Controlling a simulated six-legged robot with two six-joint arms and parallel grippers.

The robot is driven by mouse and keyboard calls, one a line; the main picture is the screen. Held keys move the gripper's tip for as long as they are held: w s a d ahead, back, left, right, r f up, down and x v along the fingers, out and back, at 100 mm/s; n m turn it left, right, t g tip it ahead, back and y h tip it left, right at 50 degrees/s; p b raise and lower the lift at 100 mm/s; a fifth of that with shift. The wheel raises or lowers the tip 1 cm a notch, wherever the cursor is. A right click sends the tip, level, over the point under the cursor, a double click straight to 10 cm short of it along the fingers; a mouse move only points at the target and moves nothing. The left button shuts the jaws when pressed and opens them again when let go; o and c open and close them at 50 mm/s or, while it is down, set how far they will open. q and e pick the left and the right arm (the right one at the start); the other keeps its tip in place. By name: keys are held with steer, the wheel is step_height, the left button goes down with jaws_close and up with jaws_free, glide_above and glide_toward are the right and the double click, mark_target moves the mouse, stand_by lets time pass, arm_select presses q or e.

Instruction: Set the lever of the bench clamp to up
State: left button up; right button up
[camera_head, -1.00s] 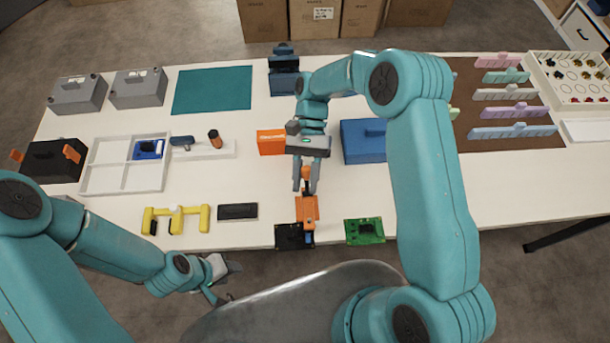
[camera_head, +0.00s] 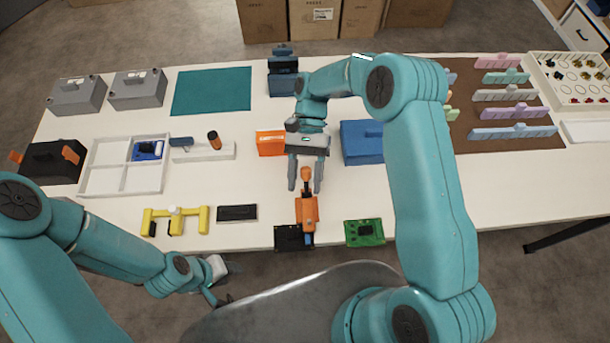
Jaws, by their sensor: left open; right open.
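The orange bench clamp (camera_head: 307,210) stands at the table's front edge, beside a black plate (camera_head: 290,238). Its orange lever (camera_head: 306,178) runs from the body toward the back of the table in the picture. It looks raised, but from this high view I cannot tell its exact angle. My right gripper (camera_head: 305,186) is open, with one finger on each side of the lever's end and a visible gap on both sides. My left gripper (camera_head: 218,286) is open and empty in front of the table edge, away from the clamp.
A green circuit board (camera_head: 365,232) lies right of the clamp. A black block (camera_head: 237,212) and a yellow fixture (camera_head: 176,220) lie to the left. An orange box (camera_head: 270,143) and a blue box (camera_head: 362,142) flank my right wrist. The white table between them and the clamp is mostly clear.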

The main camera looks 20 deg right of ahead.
steer(key=b+v, duration=0.2)
steer(key=v, duration=0.4)
steer(key=shift+w+d, duration=0.1)
steer(key=shift+w, duration=0.15)
steer(key=shift+w+d+r, duration=0.2)
steer(key=shift+w+r, duration=0.1)
steer(key=shift+r, duration=0.15)
